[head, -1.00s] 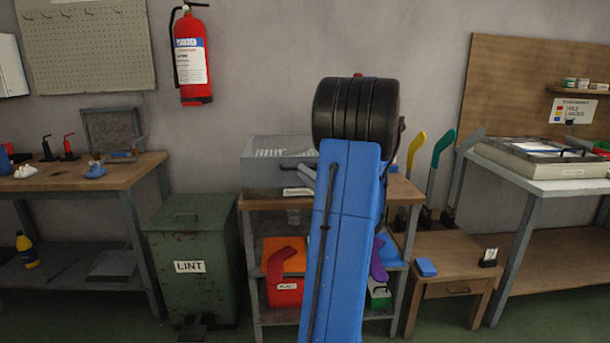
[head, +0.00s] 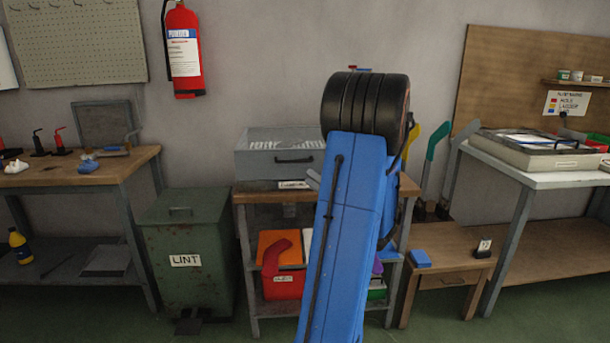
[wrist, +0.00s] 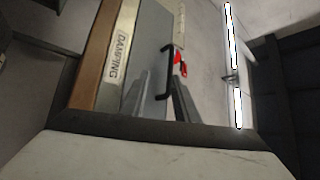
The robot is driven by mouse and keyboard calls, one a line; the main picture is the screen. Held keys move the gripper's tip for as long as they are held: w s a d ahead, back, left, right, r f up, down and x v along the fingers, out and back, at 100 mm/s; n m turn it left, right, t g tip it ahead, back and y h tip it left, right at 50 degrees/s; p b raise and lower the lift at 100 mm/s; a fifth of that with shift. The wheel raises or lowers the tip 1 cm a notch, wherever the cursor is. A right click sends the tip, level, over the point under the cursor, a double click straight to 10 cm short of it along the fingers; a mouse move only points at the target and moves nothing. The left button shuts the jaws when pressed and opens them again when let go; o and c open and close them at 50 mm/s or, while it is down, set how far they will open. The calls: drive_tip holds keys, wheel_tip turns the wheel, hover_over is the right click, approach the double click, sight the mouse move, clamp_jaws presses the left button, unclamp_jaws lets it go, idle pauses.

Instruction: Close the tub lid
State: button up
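The grey tub (head: 255,163) stands on the middle bench, with a dark bar handle on its front and a label below. The wrist view shows its grey panel (wrist: 125,55), black handle (wrist: 166,70) and a strip reading DAMPING. White marks show along the tub's top in the head view; I cannot tell how far the lid is open. My gripper (wrist: 159,73) is open, its two grey fingers apart and near the handle. I cannot tell whether they touch it. In the head view my blue arm hides most of the gripper and the tub's right end.
A green LINT bin (head: 187,240) stands left of the bench. A fire extinguisher (head: 183,55) hangs behind.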

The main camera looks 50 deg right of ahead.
drive_tip(key=v, duration=1.1)
drive_tip(key=shift+r, duration=0.2)
drive_tip(key=shift+s+a, duration=0.1)
drive_tip(key=shift+s, duration=0.05)
